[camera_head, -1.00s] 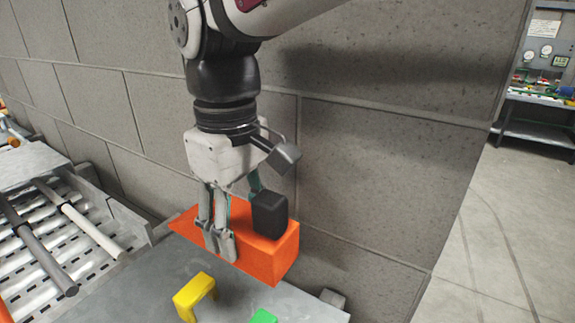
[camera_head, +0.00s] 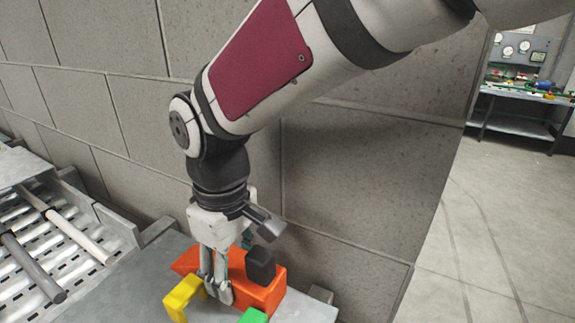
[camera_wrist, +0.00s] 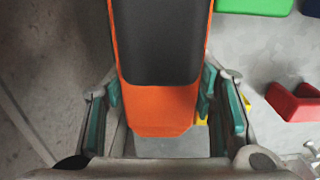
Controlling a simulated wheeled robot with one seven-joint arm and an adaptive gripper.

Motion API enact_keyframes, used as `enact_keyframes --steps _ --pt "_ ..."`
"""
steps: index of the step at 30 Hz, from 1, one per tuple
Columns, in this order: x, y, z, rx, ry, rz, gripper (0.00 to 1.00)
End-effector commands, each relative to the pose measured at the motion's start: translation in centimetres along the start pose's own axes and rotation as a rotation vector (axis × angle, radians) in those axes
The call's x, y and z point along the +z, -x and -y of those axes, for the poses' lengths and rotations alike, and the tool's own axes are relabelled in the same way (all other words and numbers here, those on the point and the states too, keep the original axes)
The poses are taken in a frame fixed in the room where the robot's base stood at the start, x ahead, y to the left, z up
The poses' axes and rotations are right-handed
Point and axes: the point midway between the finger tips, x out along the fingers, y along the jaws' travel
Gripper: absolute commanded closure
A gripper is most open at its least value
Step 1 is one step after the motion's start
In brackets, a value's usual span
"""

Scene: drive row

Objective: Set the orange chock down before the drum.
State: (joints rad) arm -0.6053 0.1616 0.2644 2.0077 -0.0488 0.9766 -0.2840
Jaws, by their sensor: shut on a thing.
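The orange chock (camera_head: 262,293) is a long wedge-like block with a dark grey block (camera_head: 260,265) on top. My gripper (camera_head: 226,285) points straight down with its fingers on either side of the chock. In the wrist view my gripper (camera_wrist: 163,112) has its teal pads along both sides of the orange chock (camera_wrist: 160,111), shut on it. The chock is low over the grey table top (camera_head: 140,290); I cannot tell whether it touches. I see no drum in either view.
A yellow bracket (camera_head: 183,298) stands close in front of the chock, and a green piece (camera_head: 254,316) lies at the lower edge. A red piece (camera_wrist: 293,103) shows in the wrist view. Rollers (camera_head: 75,235) lie at left. The block wall (camera_head: 330,190) rises behind.

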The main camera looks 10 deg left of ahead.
Motion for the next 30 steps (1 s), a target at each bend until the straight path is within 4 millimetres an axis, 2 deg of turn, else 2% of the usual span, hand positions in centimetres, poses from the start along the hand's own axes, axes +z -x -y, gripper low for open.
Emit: enact_keyframes --steps 3,4,6,15,20,30 --pt "0.0 -0.2 0.0 0.001 0.0 -0.001 0.92" --pt "0.0 -0.2 0.0 0.0 0.0 0.0 0.44" --pt "0.0 -0.2 0.0 0.0 0.0 0.0 0.29" --pt "0.0 -0.2 0.0 0.0 0.0 0.0 0.29" --pt "-0.1 0.8 -0.1 0.001 0.0 -0.002 0.29" --pt "-0.1 7.4 -0.1 0.002 0.0 -0.005 0.29"
